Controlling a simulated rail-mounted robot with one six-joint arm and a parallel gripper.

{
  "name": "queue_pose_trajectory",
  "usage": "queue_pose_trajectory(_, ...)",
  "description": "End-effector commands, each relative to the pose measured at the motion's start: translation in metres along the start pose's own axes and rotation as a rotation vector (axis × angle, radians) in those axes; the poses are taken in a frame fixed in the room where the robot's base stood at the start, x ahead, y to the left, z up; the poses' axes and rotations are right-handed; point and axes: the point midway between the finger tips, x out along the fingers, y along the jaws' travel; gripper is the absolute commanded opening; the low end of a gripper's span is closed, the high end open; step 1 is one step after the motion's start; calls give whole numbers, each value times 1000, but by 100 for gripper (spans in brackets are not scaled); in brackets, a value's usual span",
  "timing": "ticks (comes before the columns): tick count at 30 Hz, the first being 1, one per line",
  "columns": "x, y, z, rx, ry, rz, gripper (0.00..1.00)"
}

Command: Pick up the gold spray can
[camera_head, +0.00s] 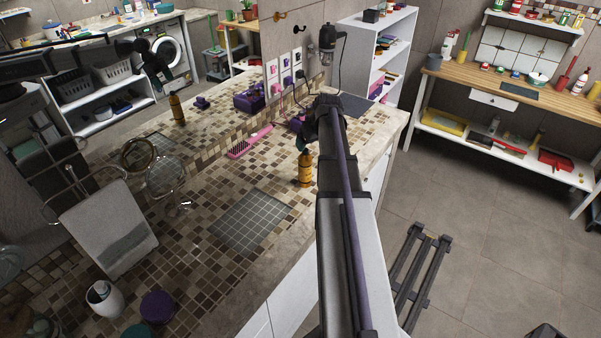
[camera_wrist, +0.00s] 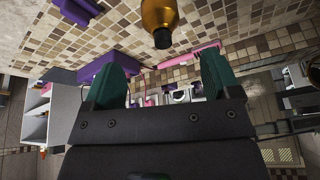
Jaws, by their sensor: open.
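The gold spray can (camera_head: 305,170) stands upright on the tiled counter, close to its front edge. In the wrist view the can (camera_wrist: 159,14) is at the top centre, cut off by the frame edge, with its dark top pointing toward my gripper. My gripper (camera_head: 304,146) is just above the can in the head view, partly hidden by my arm. In the wrist view my gripper (camera_wrist: 164,64) has its two green fingers wide apart with nothing between them. The can lies beyond the fingertips, roughly in line with the gap.
A pink hairbrush (camera_head: 248,143) lies left of the can, and a purple box (camera_head: 249,99) appears farther back. A mirror along the counter repeats the can and my arm. A round stand mirror (camera_head: 163,173), white cup (camera_head: 104,298) and purple jar (camera_head: 157,306) stand to the left.

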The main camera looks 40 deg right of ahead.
Motion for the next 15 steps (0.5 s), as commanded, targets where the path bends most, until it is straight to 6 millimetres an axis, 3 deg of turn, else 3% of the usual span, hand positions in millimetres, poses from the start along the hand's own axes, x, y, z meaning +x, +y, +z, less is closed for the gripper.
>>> queue_pose_trajectory(1, 22, 1, 3, 0, 0, 0, 82)
queue_pose_trajectory(3, 37, 1, 4, 0, 0, 0, 82)
queue_pose_trajectory(10, 44, 0, 1, 0, -1, 0, 82)
queue_pose_trajectory(15, 77, 0, 2, -1, -1, 0, 82)
